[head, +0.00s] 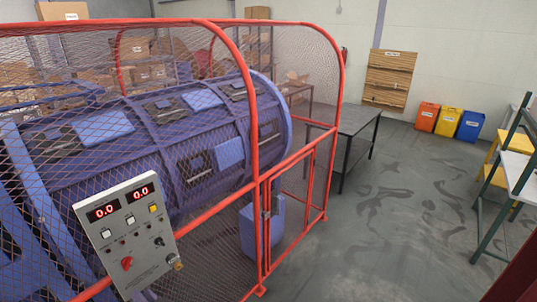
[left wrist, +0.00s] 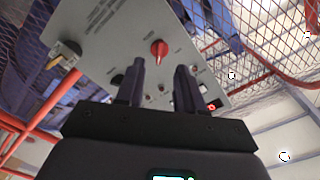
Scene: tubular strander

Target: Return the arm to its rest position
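My left gripper (left wrist: 160,72) shows in the left wrist view, its two dark fingers apart with nothing held between them. It is in front of the grey control panel (left wrist: 110,30), whose red knob (left wrist: 159,50) lies just beyond the fingertips. I cannot tell the exact gap to the panel. In the head view, the control panel (head: 128,235) has two red displays reading 0.0, several buttons and a red knob (head: 127,263). I make out no gripper in the head view. My right gripper is in neither view.
A red-framed mesh cage (head: 256,160) encloses the blue strander drum (head: 140,140) behind the panel. A dark table (head: 355,120) stands beyond it. Orange, yellow and blue bins (head: 449,122) stand by the wall.

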